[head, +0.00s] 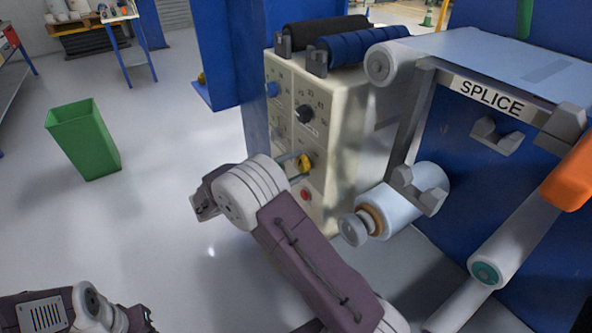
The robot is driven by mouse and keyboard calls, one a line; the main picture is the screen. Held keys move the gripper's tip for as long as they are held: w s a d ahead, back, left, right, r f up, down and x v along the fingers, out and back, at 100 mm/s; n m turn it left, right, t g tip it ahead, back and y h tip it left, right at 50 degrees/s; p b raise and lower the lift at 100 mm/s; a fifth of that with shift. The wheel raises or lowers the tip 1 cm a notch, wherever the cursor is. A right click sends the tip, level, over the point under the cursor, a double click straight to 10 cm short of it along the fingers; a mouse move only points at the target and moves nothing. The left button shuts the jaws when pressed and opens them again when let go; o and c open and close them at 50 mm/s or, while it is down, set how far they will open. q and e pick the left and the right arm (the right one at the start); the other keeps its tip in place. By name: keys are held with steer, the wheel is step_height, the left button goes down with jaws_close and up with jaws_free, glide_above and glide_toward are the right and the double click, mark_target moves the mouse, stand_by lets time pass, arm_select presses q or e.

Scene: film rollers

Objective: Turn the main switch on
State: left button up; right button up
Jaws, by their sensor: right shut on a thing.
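A cream control panel (338,136) stands on the side of the blue machine, with its dials facing left. A yellow rotary knob (306,162), which looks like the main switch, sits low on that face. My right gripper (303,168) reaches the panel from the left, its two grey fingers above and below the yellow knob, shut on it. The knob's exact angle is too small to read. Part of my left arm shows at the bottom left, but its fingers are not visible.
A blue knob (271,89), a black knob (304,114) and a red button (305,194) are on the same panel. A white roller (417,197) sticks out to the right. A green bin (84,139) stands on the open floor at left.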

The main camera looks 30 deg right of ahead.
steer(key=shift+f+m+b, duration=0.1)
steer(key=shift+m+b, duration=0.85)
steer(key=shift+m, duration=0.65)
steer(key=o, duration=1.4)
steer(key=shift+c, duration=0.2)
steer(key=a+p, duration=0.1)
steer(key=a, duration=0.8)
steer(key=shift+s, duration=0.4)
